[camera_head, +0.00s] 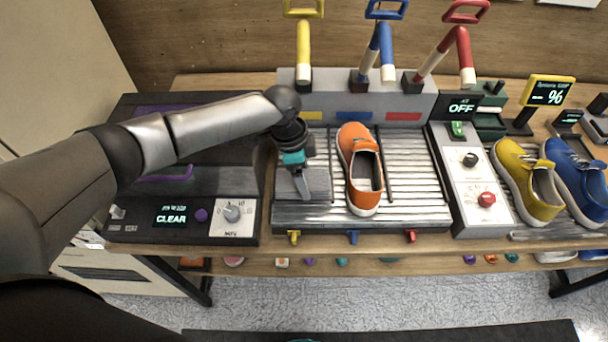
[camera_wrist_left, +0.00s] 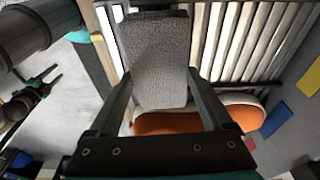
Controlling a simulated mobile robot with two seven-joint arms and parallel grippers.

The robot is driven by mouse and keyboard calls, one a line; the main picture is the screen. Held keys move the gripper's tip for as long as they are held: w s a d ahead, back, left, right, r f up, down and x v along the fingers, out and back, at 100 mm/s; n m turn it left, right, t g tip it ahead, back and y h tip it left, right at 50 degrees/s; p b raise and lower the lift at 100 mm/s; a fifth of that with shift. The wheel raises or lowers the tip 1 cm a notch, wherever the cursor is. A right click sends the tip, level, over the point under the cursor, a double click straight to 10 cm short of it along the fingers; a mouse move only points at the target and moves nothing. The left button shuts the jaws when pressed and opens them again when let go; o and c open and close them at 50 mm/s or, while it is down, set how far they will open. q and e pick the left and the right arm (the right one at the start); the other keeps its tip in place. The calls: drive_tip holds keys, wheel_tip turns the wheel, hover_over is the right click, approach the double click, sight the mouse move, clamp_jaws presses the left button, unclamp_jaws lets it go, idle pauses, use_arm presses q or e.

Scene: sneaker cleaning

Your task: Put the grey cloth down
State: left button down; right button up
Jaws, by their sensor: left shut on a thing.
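The grey cloth (camera_wrist_left: 155,62) is a folded, textured block between the two fingers of my left gripper (camera_wrist_left: 160,95) in the left wrist view. In the head view my left gripper (camera_head: 301,188) points down over the left part of the slatted rack, and the cloth (camera_head: 319,183) shows as a grey patch beside its fingers. I cannot tell whether the cloth touches the rack. My right gripper is not in view.
An orange shoe (camera_head: 361,168) stands on the slatted rack (camera_head: 415,185) just right of the gripper. A control panel (camera_head: 475,185) and the yellow (camera_head: 527,180) and blue (camera_head: 578,180) shoes are at the right. A dark machine (camera_head: 180,228) is at the left.

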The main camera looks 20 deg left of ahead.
use_arm(q)
drive_tip(key=shift+f, duration=0.55)
drive_tip(key=shift+f, duration=0.1)
unclamp_jaws()
drive_tip(key=shift+s+a+r+p, duration=0.1)
drive_tip(key=shift+a+r, duration=0.15)
drive_tip(key=shift+r, duration=1.2)
drive_tip(key=shift+a+r+p, duration=0.1)
drive_tip(key=shift+a+r, duration=0.1)
drive_tip(key=shift+r, duration=1.25)
drive_tip(key=shift+s+a+r+p, duration=0.1)
drive_tip(key=shift+a+r, duration=0.15)
drive_tip(key=shift+r, duration=1.2)
